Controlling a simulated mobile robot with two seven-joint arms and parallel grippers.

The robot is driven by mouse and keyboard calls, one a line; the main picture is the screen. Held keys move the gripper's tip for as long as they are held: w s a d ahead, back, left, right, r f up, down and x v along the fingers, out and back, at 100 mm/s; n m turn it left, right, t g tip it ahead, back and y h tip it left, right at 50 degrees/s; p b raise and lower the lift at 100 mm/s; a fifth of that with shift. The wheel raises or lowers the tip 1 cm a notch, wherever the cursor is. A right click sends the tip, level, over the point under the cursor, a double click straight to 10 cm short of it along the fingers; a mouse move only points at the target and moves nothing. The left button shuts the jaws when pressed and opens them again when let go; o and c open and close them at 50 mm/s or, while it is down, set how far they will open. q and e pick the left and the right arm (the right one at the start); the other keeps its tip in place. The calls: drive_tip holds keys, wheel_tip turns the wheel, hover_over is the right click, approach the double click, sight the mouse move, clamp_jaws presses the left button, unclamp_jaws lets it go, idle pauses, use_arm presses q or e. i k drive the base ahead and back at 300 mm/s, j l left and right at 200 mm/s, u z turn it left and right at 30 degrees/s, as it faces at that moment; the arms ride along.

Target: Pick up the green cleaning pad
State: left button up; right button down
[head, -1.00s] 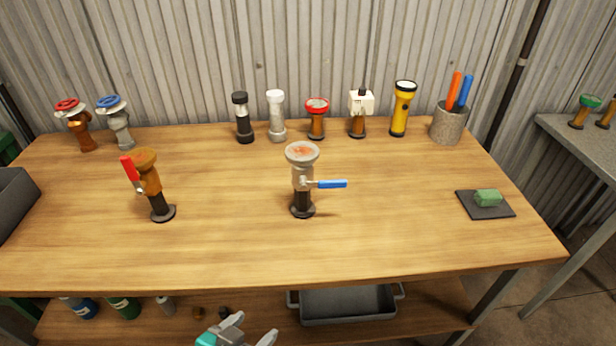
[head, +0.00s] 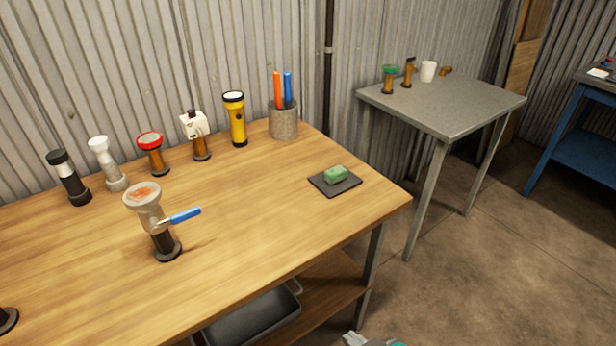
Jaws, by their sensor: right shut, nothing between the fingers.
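The green cleaning pad (head: 336,174) is a small block lying on a flat dark square mat (head: 347,185) near the right end of the wooden workbench (head: 262,228). Only a small grey and teal part of my right gripper (head: 370,340) shows at the bottom edge, low in front of the bench and well apart from the pad. It is shut and empty; most of it is cut off by the frame. My left gripper is out of view.
A valve with a blue lever (head: 165,235) stands left of the pad. Several fittings, a yellow flashlight (head: 236,120) and a stone cup (head: 283,121) holding orange and blue sticks line the back. A grey table (head: 450,105) stands beyond a floor gap. Bench around the mat is clear.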

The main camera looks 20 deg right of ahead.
sight(332, 176)
drive_tip(key=u, duration=0.4)
drive_tip(key=l+u, duration=0.4)
drive_tip(key=k+l+u, duration=0.1)
drive_tip(key=l+u, duration=0.35)
drive_tip(key=l, duration=0.2)
drive_tip(key=k+l+u, duration=0.1)
drive_tip(key=l, duration=0.25)
drive_tip(key=k+l, duration=0.15)
drive_tip(key=l, duration=0.15)
drive_tip(key=u, duration=0.05)
